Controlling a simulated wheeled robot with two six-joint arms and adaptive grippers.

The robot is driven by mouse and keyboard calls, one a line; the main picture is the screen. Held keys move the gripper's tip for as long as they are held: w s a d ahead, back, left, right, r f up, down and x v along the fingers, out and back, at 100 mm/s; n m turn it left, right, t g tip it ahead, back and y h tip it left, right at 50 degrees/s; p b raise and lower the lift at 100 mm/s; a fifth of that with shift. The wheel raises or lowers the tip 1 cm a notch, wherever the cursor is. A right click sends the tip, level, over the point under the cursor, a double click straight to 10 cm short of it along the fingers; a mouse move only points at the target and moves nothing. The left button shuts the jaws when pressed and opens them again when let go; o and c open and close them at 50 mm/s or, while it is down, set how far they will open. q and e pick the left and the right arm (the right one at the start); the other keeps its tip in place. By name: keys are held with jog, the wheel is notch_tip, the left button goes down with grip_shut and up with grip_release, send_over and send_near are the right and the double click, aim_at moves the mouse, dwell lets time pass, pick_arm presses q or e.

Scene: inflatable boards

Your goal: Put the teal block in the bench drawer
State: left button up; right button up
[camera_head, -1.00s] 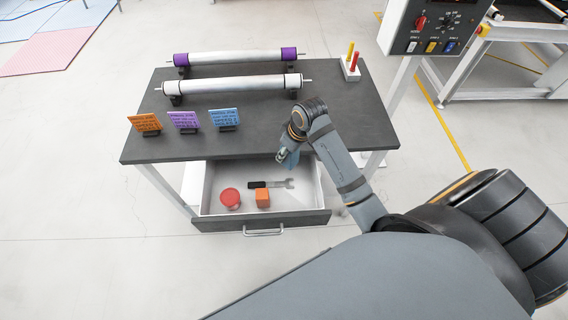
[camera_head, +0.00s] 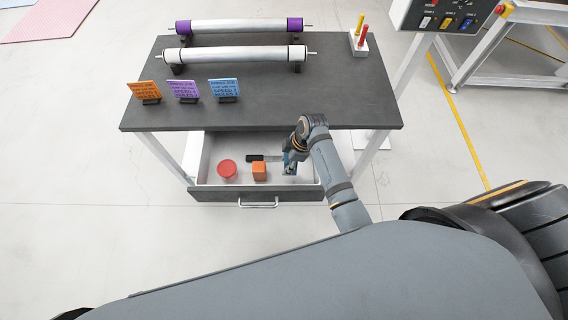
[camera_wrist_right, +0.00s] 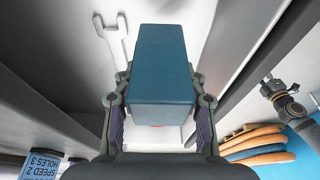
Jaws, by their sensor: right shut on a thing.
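The teal block (camera_wrist_right: 162,65) fills the middle of the right wrist view, between the two fingers of my right gripper (camera_head: 289,168). That gripper is shut on it, pointing down over the right part of the open bench drawer (camera_head: 222,196). In the head view the block is mostly hidden by the gripper. I cannot tell whether it touches the drawer floor. My left gripper is not in view.
The dark bench top (camera_head: 330,105) overhangs behind, with rollers (camera_head: 240,54) and sign cards (camera_head: 183,90).

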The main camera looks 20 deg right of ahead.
notch_tip(320, 180, down, 4)
jog(key=shift+r, duration=0.1)
jog(key=shift+f, duration=0.2)
jog(key=o, duration=1.3)
jog(key=shift+f, duration=0.15)
jog(key=shift+c, duration=0.2)
jog(key=shift+r, duration=0.25)
jog(key=w+v, duration=0.1)
jog(key=v, duration=1)
jog(key=shift+s+d+r, duration=0.2)
jog(key=shift+s+r, duration=0.2)
jog(key=shift+s, duration=0.1)
